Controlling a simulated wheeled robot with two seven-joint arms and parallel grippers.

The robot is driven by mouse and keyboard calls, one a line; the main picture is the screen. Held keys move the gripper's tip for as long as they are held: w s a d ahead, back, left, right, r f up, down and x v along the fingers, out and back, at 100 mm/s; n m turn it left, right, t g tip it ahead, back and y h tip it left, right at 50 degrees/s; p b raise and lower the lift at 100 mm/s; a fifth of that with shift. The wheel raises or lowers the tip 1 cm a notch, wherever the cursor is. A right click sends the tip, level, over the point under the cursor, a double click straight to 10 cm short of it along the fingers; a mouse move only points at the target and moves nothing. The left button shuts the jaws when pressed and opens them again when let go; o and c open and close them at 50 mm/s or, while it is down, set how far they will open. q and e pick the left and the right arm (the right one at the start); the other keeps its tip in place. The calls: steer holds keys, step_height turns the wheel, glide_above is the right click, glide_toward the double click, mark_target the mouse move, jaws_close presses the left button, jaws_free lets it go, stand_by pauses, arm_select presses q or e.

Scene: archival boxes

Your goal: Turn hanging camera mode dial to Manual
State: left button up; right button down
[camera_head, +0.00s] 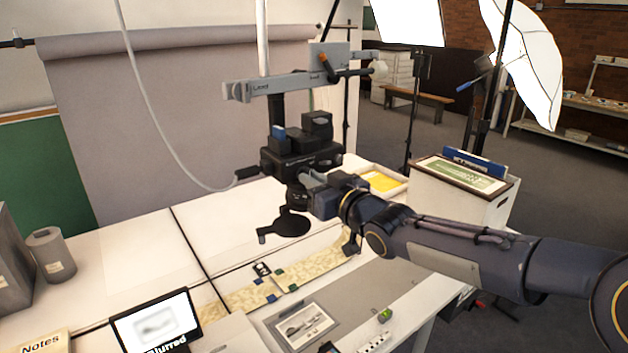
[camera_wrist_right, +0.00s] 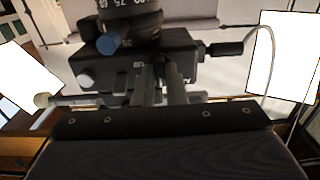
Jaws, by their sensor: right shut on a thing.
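The hanging camera (camera_head: 300,157) is a black body hung under a grey horizontal bracket above the white table. In the right wrist view the camera body (camera_wrist_right: 105,78) fills the upper middle, with a numbered ring and a blue-tipped knob (camera_wrist_right: 108,43). My right gripper (camera_head: 312,190) reaches the camera's near side from the right. In the wrist view its two narrow fingers (camera_wrist_right: 159,80) are shut at the camera's face, on what appears to be the mode dial. The fingers hide most of the dial, and I cannot read its setting. My left gripper is out of view.
A grey bracket arm (camera_head: 290,82) and a cable (camera_head: 160,125) are close to the camera. A round black disc (camera_head: 290,226) hangs below. A screen reading "Blurred" (camera_head: 155,322), a framed print (camera_head: 303,325) and a yellow-lined tray (camera_head: 384,181) are on the table.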

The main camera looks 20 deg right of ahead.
steer(key=c, duration=1.5)
jaws_free()
steer(key=v, duration=0.8)
